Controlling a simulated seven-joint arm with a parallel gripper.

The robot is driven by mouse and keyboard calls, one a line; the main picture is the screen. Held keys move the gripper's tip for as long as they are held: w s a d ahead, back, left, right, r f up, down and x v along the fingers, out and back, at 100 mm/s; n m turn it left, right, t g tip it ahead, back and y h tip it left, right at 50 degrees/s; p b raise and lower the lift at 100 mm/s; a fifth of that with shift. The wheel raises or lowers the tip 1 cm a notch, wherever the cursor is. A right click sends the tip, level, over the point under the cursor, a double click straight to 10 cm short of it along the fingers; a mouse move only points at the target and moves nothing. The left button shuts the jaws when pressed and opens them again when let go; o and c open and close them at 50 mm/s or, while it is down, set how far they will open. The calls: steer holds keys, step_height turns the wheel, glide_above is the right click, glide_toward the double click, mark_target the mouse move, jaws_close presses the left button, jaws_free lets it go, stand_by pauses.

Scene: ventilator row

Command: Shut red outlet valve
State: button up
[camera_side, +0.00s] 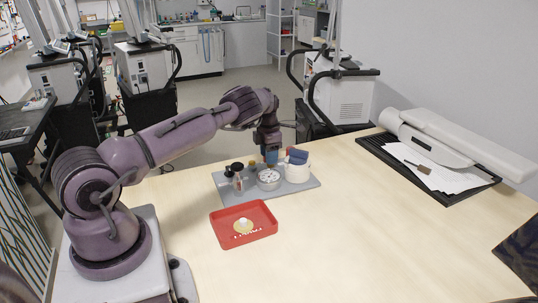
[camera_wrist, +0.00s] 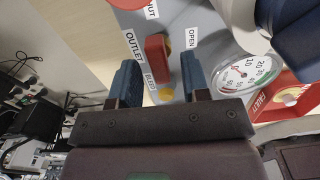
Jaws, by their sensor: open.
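A red valve handle (camera_wrist: 156,58) shows in the wrist view beside the OUTLET label (camera_wrist: 133,45), with yellow parts under it. An OPEN label (camera_wrist: 193,38) lies to its right, and a partly cut-off label, probably SHUT (camera_wrist: 151,9), lies above it. My gripper (camera_wrist: 160,72) is open, its two blue fingers on either side of the handle. I see gaps on both sides, so it is not gripped. In the side view my gripper (camera_side: 270,156) points down over the back of the grey panel (camera_side: 225,186); the red handle is hard to make out there.
A round gauge (camera_wrist: 245,75) and a white round body with a blue part (camera_side: 297,172) stand close on the panel. Dark knobs (camera_side: 237,168) stand at its left. A red tray (camera_side: 270,231) with a small item lies in front.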

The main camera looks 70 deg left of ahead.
step_height(320, 180, up, 13)
stand_by(0.3)
steer(key=shift+f, duration=0.1)
